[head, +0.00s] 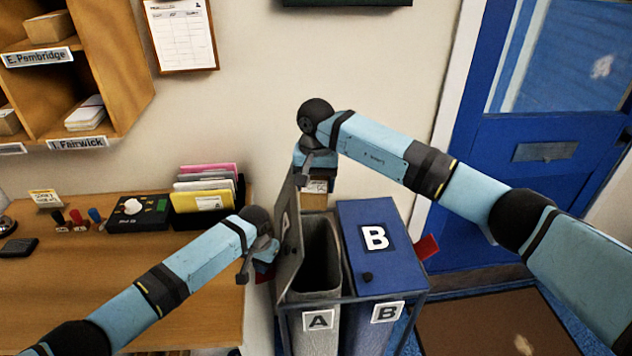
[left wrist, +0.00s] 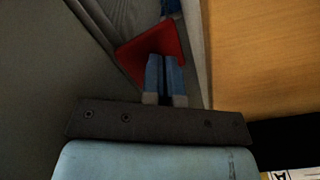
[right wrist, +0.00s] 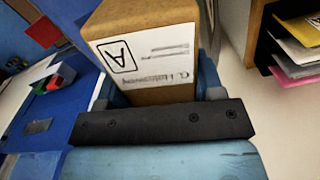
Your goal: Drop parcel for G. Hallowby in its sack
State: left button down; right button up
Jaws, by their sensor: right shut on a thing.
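The parcel is a brown box (right wrist: 150,18) with a white label reading "A" and G. Hallowby's name, in the right wrist view. My right gripper (right wrist: 158,90) is shut on it. In the head view the parcel (head: 316,187) hangs below my right gripper (head: 315,168), at the far end of sack A (head: 318,262). Sack A is grey, and its lid (head: 291,235) stands raised on the left side. My left gripper (head: 262,262) is beside that lid, near a red tab (left wrist: 150,48); its fingers are together with nothing visible between them.
Blue sack B (head: 385,262) stands right of A with its lid shut and a red tab (head: 427,248) at its side. A wooden desk (head: 200,310) with a file rack (head: 208,195) is on the left. A blue door (head: 550,150) is at right.

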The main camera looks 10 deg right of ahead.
jog(key=shift+s, duration=0.25)
dwell(1.0)
dwell(1.1)
